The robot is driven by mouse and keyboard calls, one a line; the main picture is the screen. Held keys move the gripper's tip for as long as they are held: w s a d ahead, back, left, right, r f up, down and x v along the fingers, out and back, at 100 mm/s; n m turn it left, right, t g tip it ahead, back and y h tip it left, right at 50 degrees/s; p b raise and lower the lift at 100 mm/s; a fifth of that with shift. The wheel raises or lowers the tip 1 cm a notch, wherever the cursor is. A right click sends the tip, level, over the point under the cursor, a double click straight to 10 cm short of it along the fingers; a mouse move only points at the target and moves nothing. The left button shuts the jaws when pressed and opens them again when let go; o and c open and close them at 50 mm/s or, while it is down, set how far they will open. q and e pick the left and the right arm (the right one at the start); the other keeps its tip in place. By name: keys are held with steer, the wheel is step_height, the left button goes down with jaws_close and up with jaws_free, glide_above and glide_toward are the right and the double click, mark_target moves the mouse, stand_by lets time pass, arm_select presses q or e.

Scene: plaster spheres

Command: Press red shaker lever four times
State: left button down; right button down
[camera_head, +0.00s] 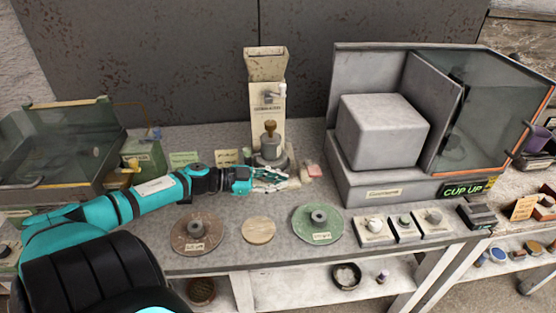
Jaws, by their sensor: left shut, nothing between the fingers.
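My left arm reaches in from the left, and my left gripper (277,180) is low over the table, shut and empty. It is in front of the foot of a tall cream dispenser-like device (266,95) with a hopper on top and a brass-topped grey part (270,146) at its base. A small pinkish-red block (314,170) lies just right of the fingers. I cannot tell whether it belongs to a shaker, and no clear red lever shows. Whether the fingertips touch anything is unclear. My right gripper is not in view.
A reddish disc (197,243), a plain tan disc (259,230) and a green disc (333,221) lie along the table's front. A grey glass-sided cabinet (366,185) fills the right, beside a "CUP UP" sign (463,190). A glass-lidded box (60,182) stands left.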

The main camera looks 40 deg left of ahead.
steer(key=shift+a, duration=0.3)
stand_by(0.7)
